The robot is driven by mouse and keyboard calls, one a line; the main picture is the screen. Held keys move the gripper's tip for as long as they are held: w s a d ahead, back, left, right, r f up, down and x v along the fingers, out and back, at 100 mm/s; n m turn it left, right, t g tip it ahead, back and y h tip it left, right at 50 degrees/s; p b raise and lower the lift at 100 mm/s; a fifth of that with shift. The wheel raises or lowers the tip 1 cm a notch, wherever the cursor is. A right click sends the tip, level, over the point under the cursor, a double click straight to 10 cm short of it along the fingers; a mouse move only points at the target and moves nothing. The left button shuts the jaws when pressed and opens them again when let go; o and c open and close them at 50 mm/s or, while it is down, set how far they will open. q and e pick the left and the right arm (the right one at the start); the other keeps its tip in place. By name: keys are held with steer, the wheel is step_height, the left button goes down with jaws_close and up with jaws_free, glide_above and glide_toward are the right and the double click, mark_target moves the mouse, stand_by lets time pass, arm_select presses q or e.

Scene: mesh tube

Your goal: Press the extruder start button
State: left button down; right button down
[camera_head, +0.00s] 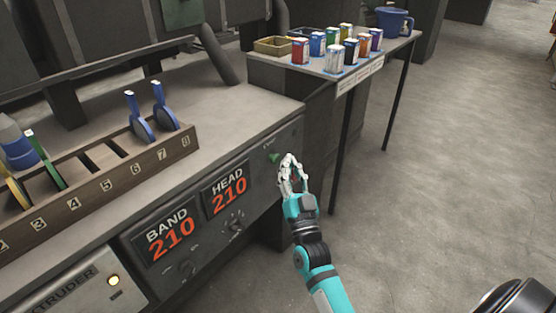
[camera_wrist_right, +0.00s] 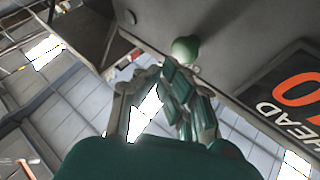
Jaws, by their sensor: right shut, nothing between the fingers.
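The green start button (camera_head: 274,157) sits at the right end of the machine's front panel, right of the HEAD 210 display. In the right wrist view the round green button (camera_wrist_right: 186,48) sticks out of the grey panel, just past my fingertips. My right gripper (camera_head: 290,160) is at the panel, right beside the button. Its fingers are closed together with nothing between them; they also show in the right wrist view (camera_wrist_right: 172,82). I cannot tell whether a fingertip touches the button. My left gripper is not in view.
BAND (camera_head: 170,235) and HEAD (camera_head: 226,189) displays both read 210, with knobs below. A numbered wooden rack (camera_head: 110,168) with tools stands on the bench. A side table (camera_head: 384,52) with small cans and a blue pitcher (camera_head: 393,20) is behind.

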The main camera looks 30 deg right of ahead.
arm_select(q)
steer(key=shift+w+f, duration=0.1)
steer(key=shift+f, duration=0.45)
arm_select(e)
steer(key=shift+w+a, duration=0.1)
steer(key=shift+w, duration=0.15)
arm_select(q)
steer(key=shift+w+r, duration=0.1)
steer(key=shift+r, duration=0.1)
arm_select(e)
steer(key=shift+w, duration=0.1)
